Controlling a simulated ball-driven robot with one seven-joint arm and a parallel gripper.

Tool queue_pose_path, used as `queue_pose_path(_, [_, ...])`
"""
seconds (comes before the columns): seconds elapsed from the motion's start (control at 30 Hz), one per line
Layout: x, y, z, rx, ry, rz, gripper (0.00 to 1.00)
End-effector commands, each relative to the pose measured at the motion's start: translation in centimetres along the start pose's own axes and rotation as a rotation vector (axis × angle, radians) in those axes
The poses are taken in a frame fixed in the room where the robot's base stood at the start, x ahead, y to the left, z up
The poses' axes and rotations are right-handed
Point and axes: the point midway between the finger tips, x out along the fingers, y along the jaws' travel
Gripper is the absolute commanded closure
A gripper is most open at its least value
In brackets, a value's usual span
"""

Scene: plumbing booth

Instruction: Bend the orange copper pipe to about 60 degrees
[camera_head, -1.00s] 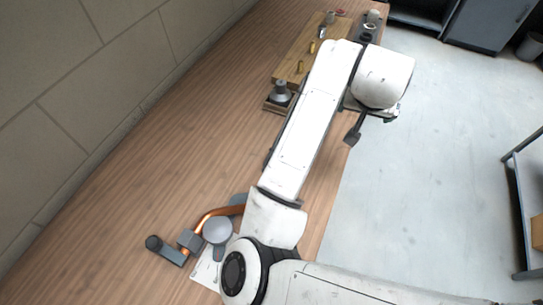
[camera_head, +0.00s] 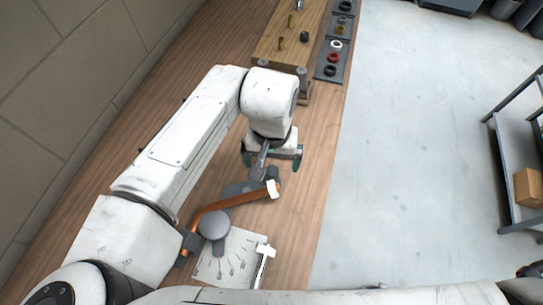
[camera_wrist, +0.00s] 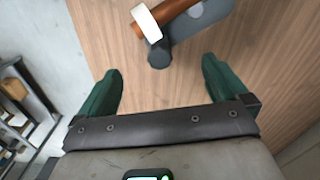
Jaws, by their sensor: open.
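The orange copper pipe (camera_head: 240,199) sits in the grey bender beside its round former (camera_head: 214,226). It curves at the former, and its straight part runs right to a white end piece (camera_head: 273,188). The pipe (camera_wrist: 180,8) and white end piece (camera_wrist: 147,20) also show at the top of the wrist view. A grey bender arm (camera_wrist: 205,14) with a dark round handle (camera_wrist: 158,57) lies beside the pipe. My gripper (camera_head: 272,162) is open above it; its green fingers (camera_wrist: 160,82) are apart and empty, with the handle just beyond them. My arm hides part of the bender's left side.
A white plate with angle marks (camera_head: 228,258) lies under the bender, with a white strip (camera_head: 264,264) at its right. A wooden board (camera_head: 283,45) with brass pegs and a dark tray of rings (camera_head: 334,66) stand farther back. A wall borders the left.

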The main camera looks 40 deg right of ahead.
Motion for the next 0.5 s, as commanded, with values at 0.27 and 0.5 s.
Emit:
queue_pose_path(0.27, [3.0, 0.0, 0.0, 0.001, -0.001, -0.002, 0.00])
queue_pose_path(0.5, [5.1, 0.0, 0.0, 0.001, 0.000, -0.001, 0.00])
